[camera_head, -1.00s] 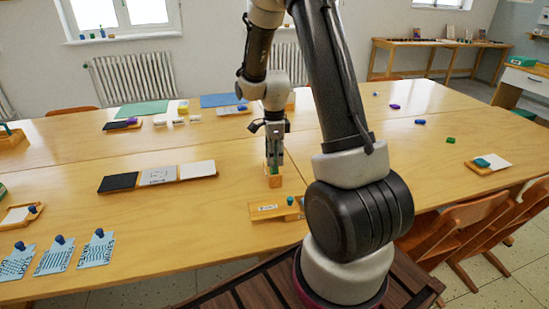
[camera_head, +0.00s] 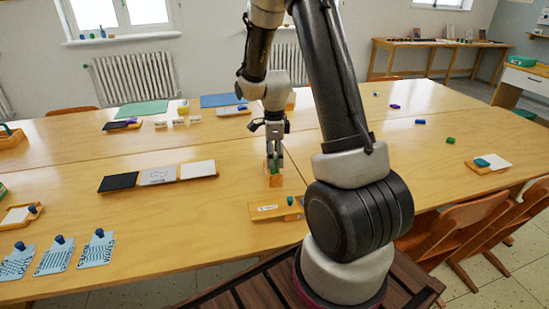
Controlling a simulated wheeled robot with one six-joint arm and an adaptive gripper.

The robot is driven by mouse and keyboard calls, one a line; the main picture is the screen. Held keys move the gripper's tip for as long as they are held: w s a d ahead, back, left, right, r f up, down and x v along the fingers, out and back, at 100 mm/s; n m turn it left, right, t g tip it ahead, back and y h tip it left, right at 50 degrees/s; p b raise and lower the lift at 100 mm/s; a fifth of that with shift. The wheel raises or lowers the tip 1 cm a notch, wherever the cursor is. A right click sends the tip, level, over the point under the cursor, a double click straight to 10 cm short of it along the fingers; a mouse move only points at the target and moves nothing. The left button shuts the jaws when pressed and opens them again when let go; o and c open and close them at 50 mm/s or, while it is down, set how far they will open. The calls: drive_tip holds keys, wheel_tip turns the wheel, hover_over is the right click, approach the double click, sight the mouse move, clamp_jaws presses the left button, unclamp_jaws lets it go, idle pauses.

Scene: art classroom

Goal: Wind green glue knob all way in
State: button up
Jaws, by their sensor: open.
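The green glue knob (camera_head: 273,168) shows as a small green patch at the top of a small orange-brown wooden block or holder (camera_head: 274,182) on the table. My gripper (camera_head: 274,160) points straight down over it, with its fingertips at the knob's height. The gripper is open, with its fingers around or very close beside the knob; contact cannot be told at this size. The fingers partly hide the knob.
A wooden tray (camera_head: 268,211) with a small teal piece (camera_head: 290,201) lies just in front of the holder. My arm blocks the view on the right.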

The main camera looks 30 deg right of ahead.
drive_tip(key=m, duration=0.5)
drive_tip(key=shift+m, duration=0.3)
drive_tip(key=m, duration=0.5)
drive_tip(key=shift+d, duration=0.1)
drive_tip(key=c, duration=1.5)
drive_tip(key=shift+c, duration=0.2)
